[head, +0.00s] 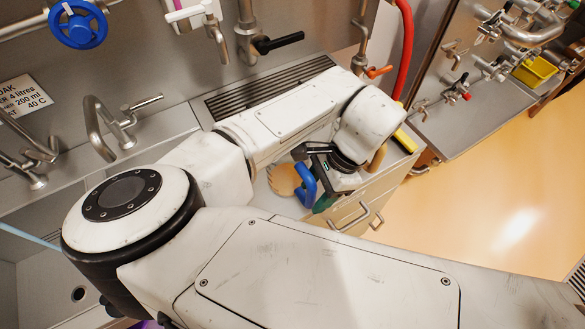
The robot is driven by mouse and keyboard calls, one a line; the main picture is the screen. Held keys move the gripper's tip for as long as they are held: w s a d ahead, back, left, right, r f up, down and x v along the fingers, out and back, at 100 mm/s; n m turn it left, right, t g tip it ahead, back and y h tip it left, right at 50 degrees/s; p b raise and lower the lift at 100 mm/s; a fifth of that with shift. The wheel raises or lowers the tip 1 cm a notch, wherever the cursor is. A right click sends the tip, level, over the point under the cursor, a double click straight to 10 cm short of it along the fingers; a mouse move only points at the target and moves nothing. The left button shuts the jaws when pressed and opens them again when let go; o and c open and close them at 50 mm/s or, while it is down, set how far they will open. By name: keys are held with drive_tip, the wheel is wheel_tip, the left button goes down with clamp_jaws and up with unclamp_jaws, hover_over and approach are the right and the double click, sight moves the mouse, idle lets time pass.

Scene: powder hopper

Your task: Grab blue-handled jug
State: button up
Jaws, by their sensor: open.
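The blue handle (306,186) of the jug shows just below my forearm, on the counter by the drawers. A pale body and a round tan patch (284,179) lie to its left, partly covered by my arm. I cannot tell whether the tan patch is the jug's contents. My gripper (325,176) is at the end of the arm, just right of the blue handle, with dark parts above and beside it. It is open. Its fingertips are largely hidden, and I cannot tell whether they touch the handle.
My arm covers much of the counter. A drain grille (262,88) lies behind it. A tap (108,128) and a sign (24,92) are at left, a blue valve wheel (78,24) above. Drawer handles (352,216) face the clear orange floor (490,190) at right. A yellow tub (535,71) stands farther off.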

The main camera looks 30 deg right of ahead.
drive_tip(key=shift+a+f, duration=0.1)
drive_tip(key=shift+f, duration=0.25)
drive_tip(key=shift+c, duration=0.2)
clamp_jaws()
